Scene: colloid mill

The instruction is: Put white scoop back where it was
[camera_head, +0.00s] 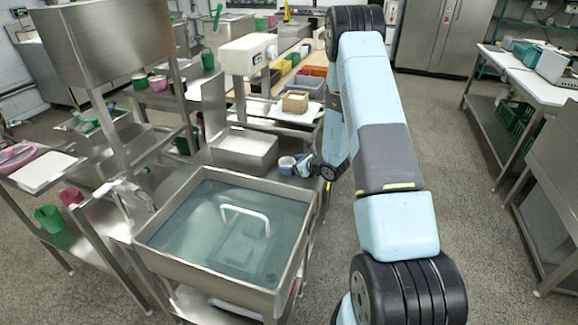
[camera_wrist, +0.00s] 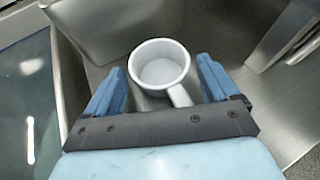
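The white scoop (camera_wrist: 160,66), a round cup with a short handle, stands upright on a metal surface in the wrist view. Its handle points down and right, towards my gripper's palm. My gripper (camera_wrist: 159,65) is open, with one blue finger on each side of the scoop and a visible gap on both sides. In the head view, my gripper (camera_head: 303,166) is low beside the steel bench, right of the metal tray, and the scoop (camera_head: 286,162) shows small at its fingers. Whether the scoop's base touches the surface is hard to tell.
A water-filled steel sink (camera_head: 190,226) lies in front and left of the gripper. A shallow metal tray (camera_head: 244,148) is just left of the scoop. A small cardboard box (camera_head: 295,101) sits behind. Open floor lies right of my arm.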

